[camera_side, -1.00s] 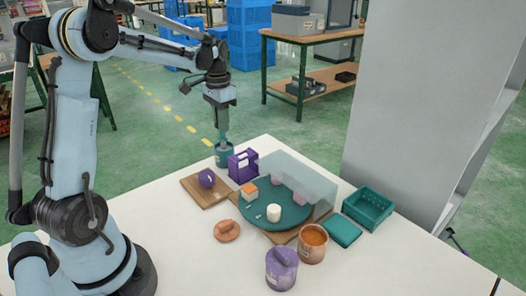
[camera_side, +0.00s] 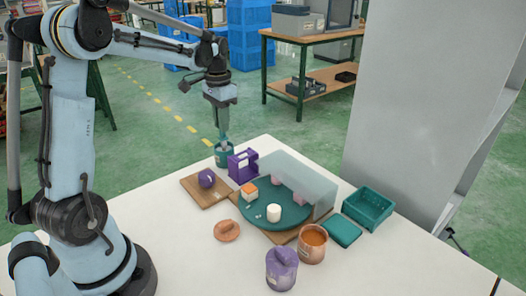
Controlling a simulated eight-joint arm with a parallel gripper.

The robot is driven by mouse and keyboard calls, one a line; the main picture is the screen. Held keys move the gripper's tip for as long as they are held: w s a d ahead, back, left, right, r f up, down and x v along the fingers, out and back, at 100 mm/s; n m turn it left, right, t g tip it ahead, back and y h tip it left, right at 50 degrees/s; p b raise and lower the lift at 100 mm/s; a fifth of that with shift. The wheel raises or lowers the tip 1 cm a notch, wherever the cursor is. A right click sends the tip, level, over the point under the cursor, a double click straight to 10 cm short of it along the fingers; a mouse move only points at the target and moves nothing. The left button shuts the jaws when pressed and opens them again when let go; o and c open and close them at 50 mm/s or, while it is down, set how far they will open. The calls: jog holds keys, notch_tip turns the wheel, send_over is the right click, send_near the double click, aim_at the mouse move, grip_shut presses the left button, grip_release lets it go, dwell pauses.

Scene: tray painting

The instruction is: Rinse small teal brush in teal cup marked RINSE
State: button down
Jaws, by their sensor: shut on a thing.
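The teal cup (camera_side: 224,155) stands at the far corner of the white table. My gripper (camera_side: 222,108) is above the cup, pointing down, shut on the small teal brush (camera_side: 223,130). The brush is upright, and its lower end reaches the cup's mouth. The bristles are hidden, and I cannot tell how deep they are. The RINSE marking is too small to read.
A purple holder (camera_side: 242,166) stands close to the right of the cup. The front left table is clear.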

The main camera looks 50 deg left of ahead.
jog(key=shift+r, duration=1.8)
jog(key=shift+r, duration=0.1)
jog(key=shift+r, duration=2.1)
